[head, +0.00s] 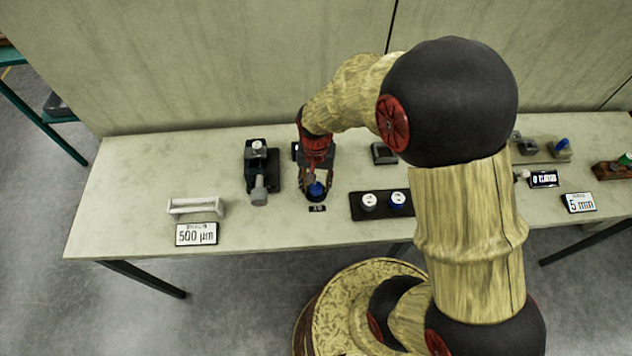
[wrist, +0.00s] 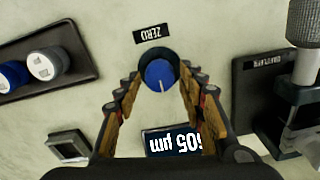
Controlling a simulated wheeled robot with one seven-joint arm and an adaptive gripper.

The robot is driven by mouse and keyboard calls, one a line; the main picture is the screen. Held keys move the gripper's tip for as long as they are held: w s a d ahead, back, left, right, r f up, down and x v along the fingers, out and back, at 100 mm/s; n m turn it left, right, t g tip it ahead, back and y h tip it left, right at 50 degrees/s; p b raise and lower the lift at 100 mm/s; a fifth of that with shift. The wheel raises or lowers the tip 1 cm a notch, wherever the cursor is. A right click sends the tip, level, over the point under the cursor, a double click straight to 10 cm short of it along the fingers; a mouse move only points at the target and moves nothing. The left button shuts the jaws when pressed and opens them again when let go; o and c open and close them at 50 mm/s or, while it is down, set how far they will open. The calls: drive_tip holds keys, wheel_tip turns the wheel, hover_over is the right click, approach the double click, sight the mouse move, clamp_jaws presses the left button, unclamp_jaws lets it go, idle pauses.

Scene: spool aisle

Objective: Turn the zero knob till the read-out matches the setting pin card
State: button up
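The zero knob (wrist: 160,73) is a blue cap with a white pointer line, set in a dark ring beside a ZERO label (wrist: 154,31). It also shows in the head view (head: 316,190). My gripper (wrist: 161,76) is open, its fingertips on both sides of the knob; I see no clear contact with the blue cap. The read-out (wrist: 174,141) appears upside down in the wrist view and looks like 505 µm, its first digit partly hidden by a finger. The card (head: 197,234) at the left front of the bench reads 500 µm; its small heading is illegible.
A dark instrument (head: 257,170) stands left of my gripper. A dark plate with a white and a blue knob (head: 382,204) lies to the right. A pale bracket (head: 196,206) is behind the 500 µm card. A 5 mm card (head: 578,203) is at far right.

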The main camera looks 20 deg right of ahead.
sight(316, 185)
drive_tip(key=c, duration=0.8)
drive_tip(key=shift+r+n+p, duration=0.15)
drive_tip(key=shift+n+p, duration=0.8)
drive_tip(key=shift+n, duration=0.25)
drive_tip(key=shift+n+p, duration=0.5)
drive_tip(key=shift+n, duration=0.8)
drive_tip(key=o, duration=1.1)
wheel_tip(316, 185, up, 12)
drive_tip(key=shift+f, duration=0.15)
